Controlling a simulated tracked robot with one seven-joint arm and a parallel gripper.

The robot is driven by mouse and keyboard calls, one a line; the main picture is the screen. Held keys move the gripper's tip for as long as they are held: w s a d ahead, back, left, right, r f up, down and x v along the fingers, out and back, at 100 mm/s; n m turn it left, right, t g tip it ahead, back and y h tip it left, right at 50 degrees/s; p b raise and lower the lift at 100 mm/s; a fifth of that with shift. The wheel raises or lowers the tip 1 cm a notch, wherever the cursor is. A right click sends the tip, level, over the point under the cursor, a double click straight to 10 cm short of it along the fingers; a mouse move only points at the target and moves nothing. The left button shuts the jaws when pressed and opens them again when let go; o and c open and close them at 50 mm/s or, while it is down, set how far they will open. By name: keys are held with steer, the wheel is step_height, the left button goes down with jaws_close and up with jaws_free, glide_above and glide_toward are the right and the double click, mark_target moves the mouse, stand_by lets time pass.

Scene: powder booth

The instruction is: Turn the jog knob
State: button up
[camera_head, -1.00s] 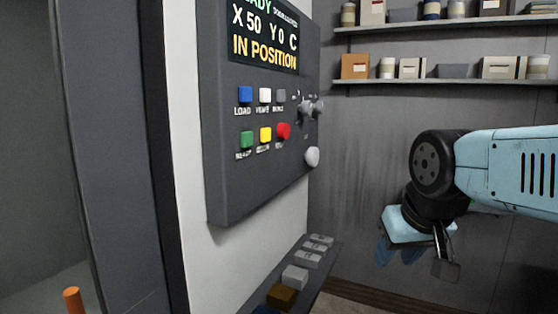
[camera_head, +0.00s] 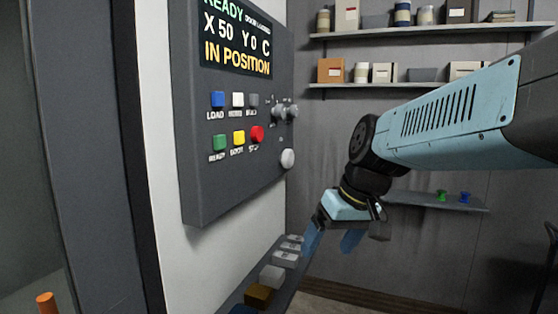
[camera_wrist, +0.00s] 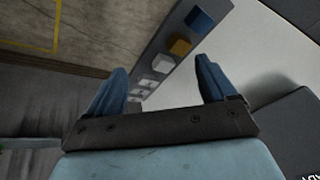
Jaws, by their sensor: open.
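The grey control panel (camera_head: 190,190) is mounted on the white wall at the left in the head view. Two grey knobs sit at its upper right, a left one (camera_head: 278,113) and a right one (camera_head: 292,111). A pale round knob (camera_head: 288,158) sits below them. The labels are too small to show which is the jog knob. My gripper (camera_head: 332,241) is open and empty, pointing down, lower than the knobs and to their right, apart from the panel. In the wrist view its two blue fingers are spread (camera_wrist: 162,70) above a narrow shelf; no knob shows there.
The narrow shelf (camera_head: 232,298) below the panel carries several small blocks, including a brown one (camera_head: 258,294). Shelves (camera_head: 330,86) with boxes and jars hang on the back wall. A lower shelf (camera_head: 420,202) behind my arm holds small green and blue items.

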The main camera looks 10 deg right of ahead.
steer(key=w+y, duration=0.1)
steer(key=w, duration=0.1)
steer(key=w+r+n+y, duration=0.1)
steer(key=w, duration=0.1)
steer(key=w+a+y, duration=0.1)
steer(key=w+y, duration=0.1)
steer(key=shift+w+r+n+g, duration=0.3)
steer(key=shift+w+n+g, duration=0.1)
steer(key=n+t+y, duration=0.4)
steer(key=t+y, duration=0.4)
glide_toward(291, 158)
steer(key=x, duration=0.9)
steer(key=shift+w+a+f, duration=0.1)
steer(key=shift+w, duration=0.25)
steer(key=c, duration=1)
